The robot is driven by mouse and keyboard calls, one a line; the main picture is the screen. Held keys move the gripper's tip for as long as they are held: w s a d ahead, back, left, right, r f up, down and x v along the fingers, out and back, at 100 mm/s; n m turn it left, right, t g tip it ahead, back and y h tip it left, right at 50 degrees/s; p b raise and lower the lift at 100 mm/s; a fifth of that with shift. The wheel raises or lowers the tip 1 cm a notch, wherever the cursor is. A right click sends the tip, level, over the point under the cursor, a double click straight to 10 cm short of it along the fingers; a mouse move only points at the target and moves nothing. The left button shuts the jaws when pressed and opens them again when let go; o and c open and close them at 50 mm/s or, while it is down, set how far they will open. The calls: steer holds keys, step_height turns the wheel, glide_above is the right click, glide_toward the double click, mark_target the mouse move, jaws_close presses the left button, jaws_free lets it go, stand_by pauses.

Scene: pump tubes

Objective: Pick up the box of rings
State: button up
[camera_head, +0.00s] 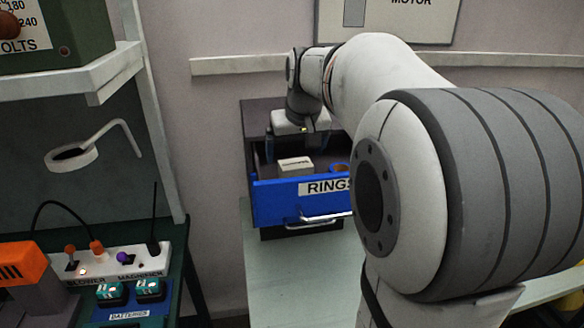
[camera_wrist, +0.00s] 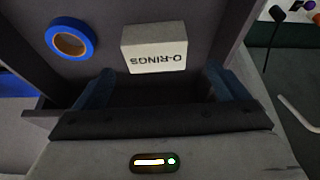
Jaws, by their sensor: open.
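The box of rings (camera_wrist: 153,48) is a small pale box marked O-RINGS. It lies in the open drawer, and it also shows in the head view (camera_head: 295,167). My gripper (camera_wrist: 152,82) is open in the wrist view, with a dark blue finger at each side. The box lies just beyond the fingertips and roughly in line with the gap between them. In the head view my gripper (camera_head: 297,138) hangs over the back of the drawer, behind the box. My arm hides part of the drawer's right side.
The blue drawer front (camera_head: 275,203) is labelled RINGS and has a metal handle (camera_head: 325,218). A blue ring-shaped roll (camera_wrist: 70,38) lies in the drawer beside the box. A bench with switches (camera_head: 120,262) and a white shelf (camera_head: 75,80) stand at the left.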

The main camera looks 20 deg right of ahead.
mark_target(296, 164)
steer(key=x, duration=0.2)
steer(key=p+x, duration=0.1)
steer(key=x, duration=0.2)
steer(key=shift+s+d+f, duration=0.15)
steer(key=shift+d+f, duration=0.05)
steer(key=shift+f, duration=0.05)
steer(key=shift+c, duration=0.3)
steer(key=c, duration=1)
